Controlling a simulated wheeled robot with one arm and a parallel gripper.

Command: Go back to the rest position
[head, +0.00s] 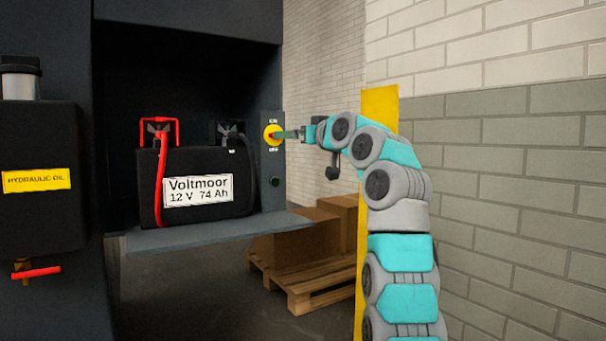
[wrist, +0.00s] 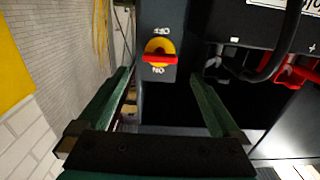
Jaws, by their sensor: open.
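My gripper (head: 290,134) is in front of the yellow and red rotary switch (head: 272,135) on the grey panel right of the battery. In the wrist view the gripper (wrist: 162,74) is open, its two green fingers spread with nothing between them. The switch also shows in the wrist view (wrist: 160,52), upside down, just beyond the fingertips. Its red handle lies horizontally there, between the two labels. A gap seems to separate fingers and handle, but the exact distance is hard to tell.
The black Voltmoor battery (head: 198,190), with red and black cables, stands on a grey shelf (head: 215,232) left of the switch. A yellow post (head: 380,102) and brick wall (head: 510,150) are at right. Boxes on a pallet (head: 310,288) are behind. A hydraulic oil tank (head: 40,210) is at left.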

